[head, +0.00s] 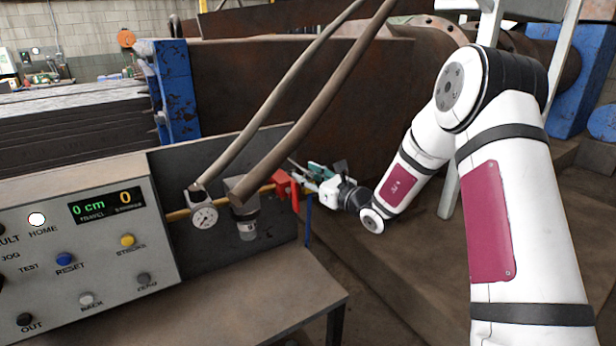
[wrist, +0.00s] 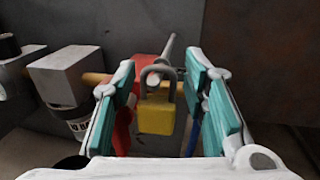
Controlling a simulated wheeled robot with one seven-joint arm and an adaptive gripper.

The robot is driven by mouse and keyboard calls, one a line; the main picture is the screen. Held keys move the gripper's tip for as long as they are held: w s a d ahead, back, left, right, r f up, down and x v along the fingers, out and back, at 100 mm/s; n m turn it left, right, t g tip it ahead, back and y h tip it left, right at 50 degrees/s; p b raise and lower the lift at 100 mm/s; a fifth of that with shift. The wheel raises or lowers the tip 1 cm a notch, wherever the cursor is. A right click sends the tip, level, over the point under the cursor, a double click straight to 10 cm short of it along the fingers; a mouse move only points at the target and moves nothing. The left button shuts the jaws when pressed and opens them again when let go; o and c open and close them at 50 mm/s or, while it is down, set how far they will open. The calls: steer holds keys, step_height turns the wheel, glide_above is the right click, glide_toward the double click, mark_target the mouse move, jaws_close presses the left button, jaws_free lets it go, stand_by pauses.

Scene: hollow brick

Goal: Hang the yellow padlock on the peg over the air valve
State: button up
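In the wrist view the yellow padlock (wrist: 156,117) hangs upright between my fingers, its grey shackle on top. The pale peg (wrist: 167,54) slopes up behind, and its near end shows inside the shackle, which appears to loop around it. My gripper (wrist: 160,112) is open; its teal pads stand on both sides of the padlock with a gap on each side. The red air valve (wrist: 123,128) is partly hidden behind the left finger and padlock. In the head view my gripper (head: 307,174) is beside the red valve (head: 284,186); I cannot make out the padlock there.
A pressure gauge (head: 204,216) and a filter bowl (head: 244,216) are left of the valve on the yellow pipe. The control panel (head: 85,235) stands further left. Two thick brown hoses (head: 312,92) cross above. Open floor lies right of the bench (head: 262,296).

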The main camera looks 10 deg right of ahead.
stand_by(0.3)
steer(key=v, duration=1.2)
steer(key=s+a+r+n+g+y, duration=0.2)
steer(key=s+a+r+n+g, duration=0.1)
steer(key=s+a+n, duration=0.25)
steer(key=s+a+r+n+g+y, duration=0.3)
steer(key=s+a+r+n+g, duration=0.15)
steer(key=a, duration=0.25)
steer(key=s+a+n+g+h, duration=0.2)
steer(key=s+a+n+g, duration=0.4)
steer(key=s, duration=0.4)
steer(key=s+d+n+h, duration=0.4)
steer(key=s+n+h, duration=0.2)
steer(key=s+n, duration=0.35)
steer(key=s+d+r+n+t+h, duration=0.3)
steer(key=s+d+n+h, duration=0.1)
steer(key=d, duration=0.5)
steer(key=shift+s+d+r+n+h, duration=0.25)
steer(key=shift+s+r+n+h, duration=0.1)
steer(key=shift+s+h, duration=0.4)
